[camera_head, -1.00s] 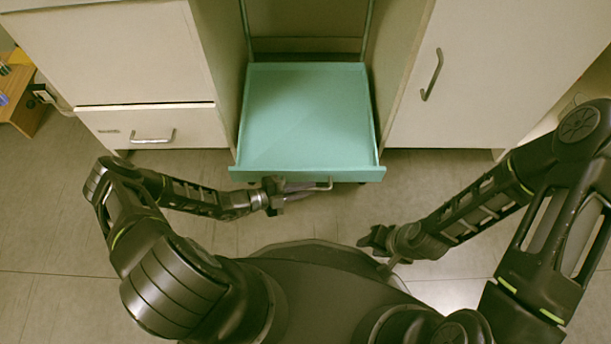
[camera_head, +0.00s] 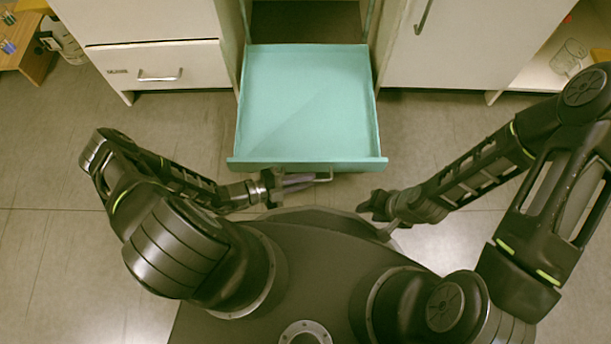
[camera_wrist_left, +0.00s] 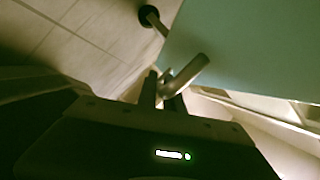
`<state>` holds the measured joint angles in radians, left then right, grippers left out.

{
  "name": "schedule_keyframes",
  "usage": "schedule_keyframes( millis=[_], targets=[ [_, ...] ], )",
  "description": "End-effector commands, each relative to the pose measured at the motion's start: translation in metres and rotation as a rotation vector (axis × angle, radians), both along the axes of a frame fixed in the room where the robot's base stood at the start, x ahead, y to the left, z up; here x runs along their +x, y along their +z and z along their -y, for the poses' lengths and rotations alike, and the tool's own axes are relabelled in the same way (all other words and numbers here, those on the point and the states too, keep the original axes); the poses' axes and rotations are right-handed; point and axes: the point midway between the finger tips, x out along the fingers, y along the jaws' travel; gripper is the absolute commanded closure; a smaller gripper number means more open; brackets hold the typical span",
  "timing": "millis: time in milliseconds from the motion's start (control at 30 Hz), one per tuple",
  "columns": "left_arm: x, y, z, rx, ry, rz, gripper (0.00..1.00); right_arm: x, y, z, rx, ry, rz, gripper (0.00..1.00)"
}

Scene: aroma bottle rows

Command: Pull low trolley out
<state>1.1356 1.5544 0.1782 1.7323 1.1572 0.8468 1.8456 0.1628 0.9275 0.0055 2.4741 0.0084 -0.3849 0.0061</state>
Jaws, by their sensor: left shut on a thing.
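The low trolley (camera_head: 308,105) is a flat teal tray with a raised front edge, standing partly out of the gap between two white cabinets. A metal handle (camera_head: 322,177) is on its front edge. My left gripper (camera_head: 290,183) is at the front edge and shut on the handle; in the left wrist view the handle (camera_wrist_left: 188,75) sits between the fingers (camera_wrist_left: 162,92). A dark caster (camera_wrist_left: 149,15) shows under the trolley there. My right gripper (camera_head: 375,207) is empty, to the right of the trolley front and apart from it; its finger opening is too small to tell.
A white cabinet with a drawer (camera_head: 160,65) stands left of the gap, and a white cabinet door (camera_head: 450,40) is on the right. A shelf with a glass (camera_head: 568,57) is far right. A wooden table (camera_head: 25,55) is far left. Floor beside the trolley is clear.

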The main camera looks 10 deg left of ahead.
Motion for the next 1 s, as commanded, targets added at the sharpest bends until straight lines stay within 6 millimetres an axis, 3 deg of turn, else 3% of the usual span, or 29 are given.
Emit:
schedule_keyframes(
  millis=[133, 167, 433, 767, 1000],
  targets=[
    [0.000, -0.001, -0.001, 0.002, 0.001, -0.002, 1.00, 0.000, 0.000, 0.000, 0.000, 0.000, 0.000, 0.64],
    [0.000, -0.001, -0.001, 0.002, 0.001, -0.002, 0.88, 0.000, 0.000, 0.000, 0.000, 0.000, 0.000, 0.64],
    [0.000, 0.000, 0.000, 0.001, 0.001, -0.002, 0.68, 0.000, 0.000, 0.000, 0.000, 0.000, 0.000, 0.64],
    [-0.002, 0.001, -0.004, 0.001, 0.001, -0.002, 0.68, 0.000, 0.001, 0.000, 0.000, 0.000, -0.001, 0.64],
    [-0.018, 0.009, -0.029, 0.003, 0.001, -0.002, 0.68, -0.001, 0.010, 0.000, 0.001, 0.001, -0.004, 0.64]
  ],
)
